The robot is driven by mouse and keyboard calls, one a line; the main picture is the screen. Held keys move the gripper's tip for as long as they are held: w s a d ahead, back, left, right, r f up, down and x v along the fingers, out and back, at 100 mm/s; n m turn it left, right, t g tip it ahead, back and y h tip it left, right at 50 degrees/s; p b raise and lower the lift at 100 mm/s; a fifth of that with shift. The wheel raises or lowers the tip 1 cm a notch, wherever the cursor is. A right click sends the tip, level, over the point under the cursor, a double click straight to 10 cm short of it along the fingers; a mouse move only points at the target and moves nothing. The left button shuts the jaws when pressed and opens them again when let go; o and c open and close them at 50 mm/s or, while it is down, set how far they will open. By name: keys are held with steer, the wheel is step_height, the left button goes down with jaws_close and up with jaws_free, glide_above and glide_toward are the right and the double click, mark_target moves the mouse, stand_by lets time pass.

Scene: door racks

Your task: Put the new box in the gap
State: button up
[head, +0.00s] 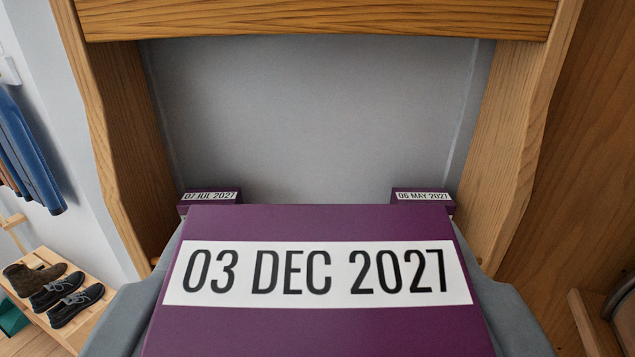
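The new box (318,272) is purple with a white label reading "03 DEC 2027". It fills the lower middle of the head view. My gripper (320,240) has one grey finger along each side of this box and appears shut on it; the fingertips are mostly hidden. Beyond it, a purple box labelled "07 JUL 2027" (210,197) stands at the left and one labelled "06 MAY 2027" (422,197) at the right. The gap between those two lies straight behind the held box, whose upper edge hides its lower part and floor.
Wooden side posts (122,130) and (510,130) frame the rack bay, with a wooden beam (315,18) across the top. A grey back panel (315,115) closes it. A shoe bench (75,325) with shoes and hanging clothes (30,150) are at left.

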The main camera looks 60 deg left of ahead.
steer(key=x, duration=1.3)
glide_toward(317, 198)
step_height(317, 198, up, 3)
steer(key=w+a, duration=0.2)
steer(key=a, duration=0.1)
steer(key=shift+w+a+g+h, duration=0.35)
steer(key=shift+a+g+h, duration=0.15)
steer(key=shift+h, duration=0.2)
steer(key=shift+w+a+g+h, duration=0.4)
steer(key=shift+a+h, duration=0.2)
steer(key=shift+h, duration=0.1)
steer(key=shift+f, duration=1)
steer(key=o, duration=1.5)
steer(key=shift+f, duration=0.1)
steer(key=shift+r, duration=0.3)
steer(key=v, duration=1.2)
